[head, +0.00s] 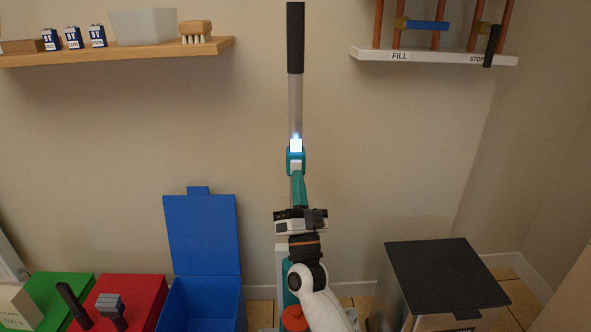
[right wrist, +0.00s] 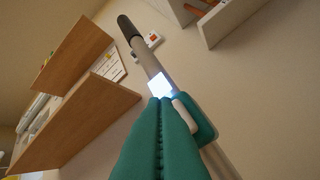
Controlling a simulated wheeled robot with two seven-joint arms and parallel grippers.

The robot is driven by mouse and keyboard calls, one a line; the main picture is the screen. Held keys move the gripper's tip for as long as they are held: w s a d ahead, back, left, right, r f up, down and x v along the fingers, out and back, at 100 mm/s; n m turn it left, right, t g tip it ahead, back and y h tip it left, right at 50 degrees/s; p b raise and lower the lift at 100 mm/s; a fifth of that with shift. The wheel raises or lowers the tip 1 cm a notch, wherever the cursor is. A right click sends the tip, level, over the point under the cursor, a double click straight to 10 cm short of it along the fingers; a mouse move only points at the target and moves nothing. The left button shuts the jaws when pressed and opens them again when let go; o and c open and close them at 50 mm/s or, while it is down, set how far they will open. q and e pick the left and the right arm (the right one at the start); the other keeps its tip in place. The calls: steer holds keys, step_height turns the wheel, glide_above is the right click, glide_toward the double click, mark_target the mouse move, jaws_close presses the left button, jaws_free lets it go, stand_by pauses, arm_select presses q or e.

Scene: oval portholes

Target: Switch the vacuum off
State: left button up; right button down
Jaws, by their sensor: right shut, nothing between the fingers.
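The upright vacuum stands against the wall, with a black grip (head: 295,38) on top of a grey tube (head: 296,105). A teal housing (head: 289,158) sits on the tube, with a bright white-blue lamp (head: 296,145) glowing on it. A pale switch part (head: 296,164) shows below the lamp. My right gripper (head: 297,174) is shut and empty, its teal fingers pointing up just below and in front of the housing. In the right wrist view its fingertips (right wrist: 162,101) lie beside the lit lamp (right wrist: 159,85) and partly hide the pale part; contact cannot be told.
A wooden shelf (head: 150,52) with batteries, a tub and a brush is upper left. A white shelf (head: 430,56) marked FILL and STOP is upper right. Below stand an open blue bin (head: 203,300), a red box (head: 145,292) and a black-lidded bin (head: 440,275).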

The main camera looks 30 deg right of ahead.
steer(key=shift+w+d, duration=0.1)
stand_by(0.3)
steer(key=shift+w+d, duration=0.15)
steer(key=shift+w, duration=0.15)
stand_by(0.4)
